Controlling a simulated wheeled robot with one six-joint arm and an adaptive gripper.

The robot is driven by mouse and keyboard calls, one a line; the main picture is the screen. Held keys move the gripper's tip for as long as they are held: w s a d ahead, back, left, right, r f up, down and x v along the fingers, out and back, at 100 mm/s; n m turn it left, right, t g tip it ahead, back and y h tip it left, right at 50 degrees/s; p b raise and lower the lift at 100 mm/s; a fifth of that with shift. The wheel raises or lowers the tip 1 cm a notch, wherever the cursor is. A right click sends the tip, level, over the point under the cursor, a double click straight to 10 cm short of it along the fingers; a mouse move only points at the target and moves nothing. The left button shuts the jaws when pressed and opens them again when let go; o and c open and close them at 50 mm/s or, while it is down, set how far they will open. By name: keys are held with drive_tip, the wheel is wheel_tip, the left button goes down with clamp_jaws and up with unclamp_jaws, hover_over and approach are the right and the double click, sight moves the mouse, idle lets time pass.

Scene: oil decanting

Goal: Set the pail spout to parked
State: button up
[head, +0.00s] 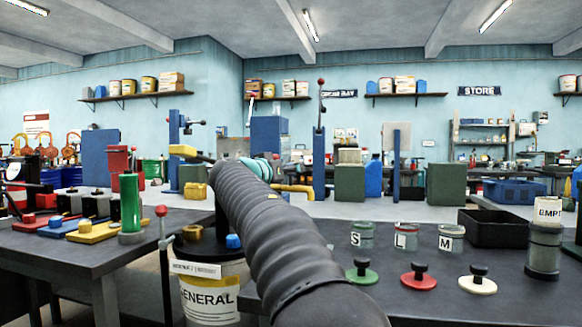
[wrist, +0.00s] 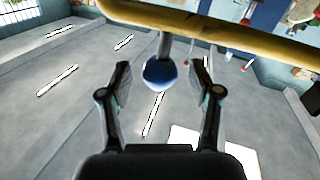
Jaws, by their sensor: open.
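In the wrist view my gripper (wrist: 162,68) is open, with one finger on each side of a blue ball knob (wrist: 160,74). Gaps show between both fingers and the knob. The knob sits on a short grey stem joined to a yellow pipe (wrist: 235,28) that crosses the top of the view. In the head view a curved yellow pipe (head: 299,189) shows right of my arm; whether it is the same pipe is unclear. My arm hides the gripper's fingers there. A white pail (head: 210,297) labelled GENERAL stands low, between the dark tables, partly behind my arm.
The left table holds a green cylinder (head: 130,205) and a red-knobbed lever (head: 162,228) stands near its edge. The right table holds labelled tins (head: 406,237), colored lids (head: 419,280) and a black tray (head: 494,228). Ceiling fills most of the wrist view.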

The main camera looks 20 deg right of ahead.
drive_tip(key=shift+x, duration=0.8)
clamp_jaws()
